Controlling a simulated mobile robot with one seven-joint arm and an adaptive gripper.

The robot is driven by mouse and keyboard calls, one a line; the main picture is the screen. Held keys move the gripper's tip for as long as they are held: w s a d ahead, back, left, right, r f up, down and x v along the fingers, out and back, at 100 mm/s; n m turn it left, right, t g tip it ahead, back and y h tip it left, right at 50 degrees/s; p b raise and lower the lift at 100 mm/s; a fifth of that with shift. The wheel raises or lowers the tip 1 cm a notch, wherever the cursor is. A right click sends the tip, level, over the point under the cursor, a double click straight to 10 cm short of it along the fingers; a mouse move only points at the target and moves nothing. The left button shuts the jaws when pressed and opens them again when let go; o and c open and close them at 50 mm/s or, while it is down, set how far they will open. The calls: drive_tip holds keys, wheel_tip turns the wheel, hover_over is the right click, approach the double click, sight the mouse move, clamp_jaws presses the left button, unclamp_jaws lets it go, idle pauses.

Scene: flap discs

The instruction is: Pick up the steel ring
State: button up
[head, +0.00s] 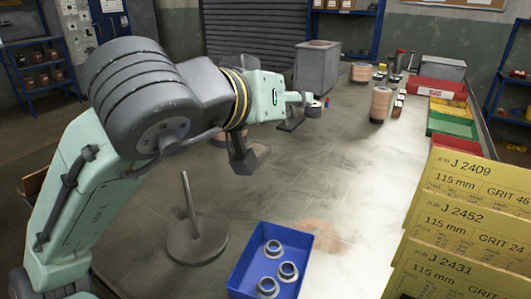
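Three grey steel rings lie in a blue bin (238,272) at the bottom centre of the head view. One ring (265,249) is toward the back, one (281,270) is at the middle right, and one (261,286) is near the front. My arm reaches across from the left, well above and behind the bin.
A steel post on a round base (197,246) stands left of the bin. Yellow job cards (465,215) stand at the right. A grey box (317,68), stacked discs (380,103) and coloured trays (450,125) are farther back. The bench middle is mostly clear.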

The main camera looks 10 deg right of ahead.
drive_tip(key=s+f+n+g+y, duration=0.1)
drive_tip(key=s+f+g+y, duration=0.35)
drive_tip(key=f, duration=0.65)
drive_tip(key=g+y, duration=0.3)
drive_tip(key=y, duration=0.2)
hover_over(274, 250)
drive_tip(key=s+a, duration=0.1)
drive_tip(key=s, duration=0.1)
drive_tip(key=shift+n, duration=0.4)
drive_tip(key=f, duration=0.8)
drive_tip(key=shift+s+f, duration=0.2)
drive_tip(key=shift+f, duration=0.1)
drive_tip(key=p+x, duration=0.1)
drive_tip(key=x, duration=0.4)
drive_tip(key=shift+w+d+f, duration=0.1)
drive_tip(key=shift+w+f, duration=0.1)
drive_tip(key=shift+f, duration=0.1)
drive_tip(key=shift+c, duration=0.6)
drive_tip(key=c, duration=0.4)
